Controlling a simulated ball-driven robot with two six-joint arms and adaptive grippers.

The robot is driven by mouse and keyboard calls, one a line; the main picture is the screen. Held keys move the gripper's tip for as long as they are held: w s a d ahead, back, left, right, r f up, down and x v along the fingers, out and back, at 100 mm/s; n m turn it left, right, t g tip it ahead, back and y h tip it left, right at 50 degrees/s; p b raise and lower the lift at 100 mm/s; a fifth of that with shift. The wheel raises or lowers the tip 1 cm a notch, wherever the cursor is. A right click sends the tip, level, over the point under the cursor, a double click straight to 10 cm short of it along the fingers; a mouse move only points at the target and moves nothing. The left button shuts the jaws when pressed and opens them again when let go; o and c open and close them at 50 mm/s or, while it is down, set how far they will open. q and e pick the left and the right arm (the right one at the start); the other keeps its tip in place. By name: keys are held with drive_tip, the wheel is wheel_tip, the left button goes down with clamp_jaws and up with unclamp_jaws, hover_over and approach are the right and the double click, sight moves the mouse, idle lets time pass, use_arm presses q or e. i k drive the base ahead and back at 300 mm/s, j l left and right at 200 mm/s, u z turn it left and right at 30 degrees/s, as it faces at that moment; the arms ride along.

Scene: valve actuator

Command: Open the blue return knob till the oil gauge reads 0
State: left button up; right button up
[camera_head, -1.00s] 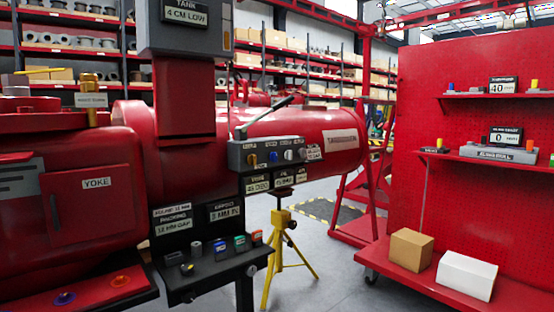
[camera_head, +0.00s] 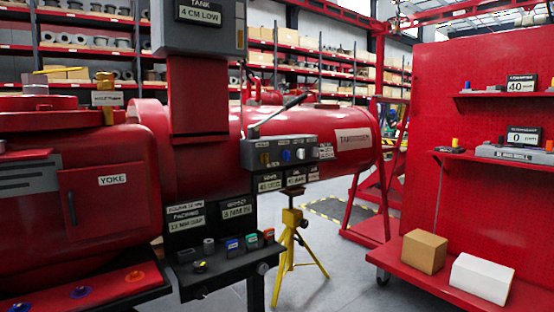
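A grey control box (camera_head: 282,151) is mounted on the front of the red horizontal cylinder (camera_head: 345,135). It carries a row of small knobs, one of them the blue knob (camera_head: 286,155), with a pale knob to its right and a brass one to its left. A grey lever (camera_head: 278,115) slants up from the top of the box. Small white readout labels (camera_head: 284,182) hang below the box; their text is too blurred to read surely, and I cannot tell which is the oil gauge. Neither of my grippers is in view.
A small dark shelf (camera_head: 235,262) with several coloured pieces juts out below left of the box. A yellow stand (camera_head: 291,240) is under the cylinder. A red pegboard cart (camera_head: 480,130) with a brown box (camera_head: 424,250) and white box (camera_head: 481,278) stands right.

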sight(286, 155)
drive_tip(key=i+u, duration=0.2)
drive_tip(key=u, duration=0.25)
drive_tip(key=i+l+u, duration=0.15)
drive_tip(key=u, duration=0.25)
drive_tip(key=i+l, duration=0.05)
